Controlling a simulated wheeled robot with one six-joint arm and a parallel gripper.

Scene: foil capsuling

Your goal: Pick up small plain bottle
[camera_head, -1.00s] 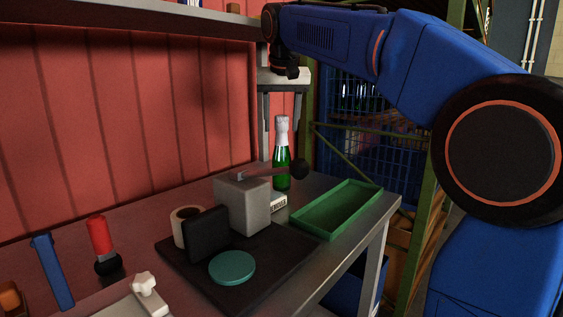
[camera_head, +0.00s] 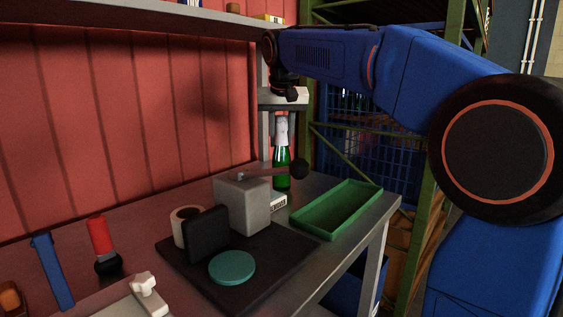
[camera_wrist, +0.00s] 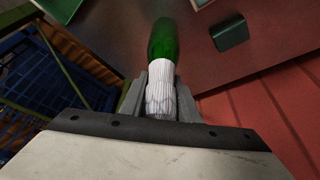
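A green bottle (camera_head: 282,178) with a white pleated foil over its neck stands upright at the back of the table, behind the grey block. My gripper (camera_head: 283,112) is above it, pointing down, with its fingers at the height of the foil top. In the wrist view the bottle (camera_wrist: 163,42) lies in line with my gripper (camera_wrist: 163,98). The two fingers are apart, one on each side of the white foil. I see no clear grip on it.
A grey block (camera_head: 243,207) with a dark-knobbed lever stands in front of the bottle. An empty green tray (camera_head: 311,233) lies to its right. A black mat (camera_head: 282,262) bears a teal disc (camera_head: 232,267). A shelf (camera_head: 190,17) runs above, along the red wall.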

